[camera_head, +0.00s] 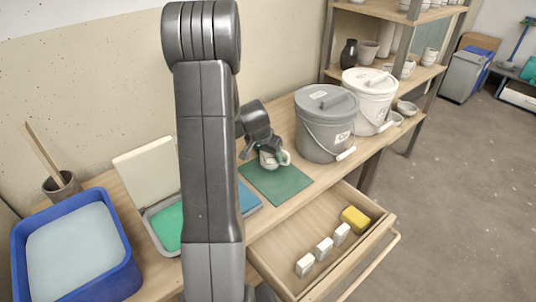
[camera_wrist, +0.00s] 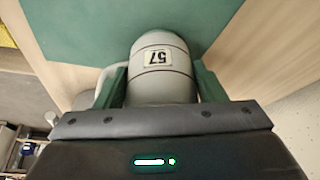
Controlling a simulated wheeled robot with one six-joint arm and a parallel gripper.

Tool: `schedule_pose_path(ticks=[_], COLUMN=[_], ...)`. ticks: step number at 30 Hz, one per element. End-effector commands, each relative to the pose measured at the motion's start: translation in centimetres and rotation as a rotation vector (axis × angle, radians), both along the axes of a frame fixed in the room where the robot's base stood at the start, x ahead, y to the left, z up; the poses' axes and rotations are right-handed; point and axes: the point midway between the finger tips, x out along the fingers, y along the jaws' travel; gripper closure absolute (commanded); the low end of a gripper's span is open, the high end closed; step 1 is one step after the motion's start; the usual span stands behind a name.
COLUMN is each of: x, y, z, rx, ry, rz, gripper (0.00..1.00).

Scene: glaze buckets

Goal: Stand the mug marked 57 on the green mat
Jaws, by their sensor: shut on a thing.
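The mug (camera_wrist: 161,82) is pale grey with dark bands, and a label reading 57 shows upside down in the wrist view. My gripper (camera_wrist: 160,74) is shut on it, with a green finger on each side of the body. In the head view the mug (camera_head: 268,160) is under my gripper (camera_head: 266,150), over the back part of the green mat (camera_head: 280,185). It looks roughly upright. I cannot tell whether its base touches the mat. The mat also shows in the wrist view (camera_wrist: 85,35). My arm hides part of the bench.
A grey lidded bucket (camera_head: 318,145) stands right of the mat, with a white bucket (camera_head: 369,98) behind it. An open drawer (camera_head: 275,245) in front holds a yellow sponge (camera_head: 355,219) and several white blocks (camera_head: 324,250). A blue tub (camera_head: 125,278) is at left. The mat's front is clear.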

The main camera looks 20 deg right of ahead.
Motion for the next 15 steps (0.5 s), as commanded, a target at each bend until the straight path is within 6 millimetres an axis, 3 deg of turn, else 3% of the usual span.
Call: schedule_pose_path(ticks=[8, 9, 12, 15], x=[0.06, 0.04, 0.03, 0.03], y=[-0.01, 0.0, 0.0, -0.01], z=[-0.25, -0.2, -0.14, -0.14], rx=[-0.001, 0.0, 0.0, 0.0], ry=[-0.002, -0.001, -0.001, -0.001], rz=[0.0, 0.0, 0.0, 0.0], gripper=[0.68, 0.33, 0.15, 0.15])
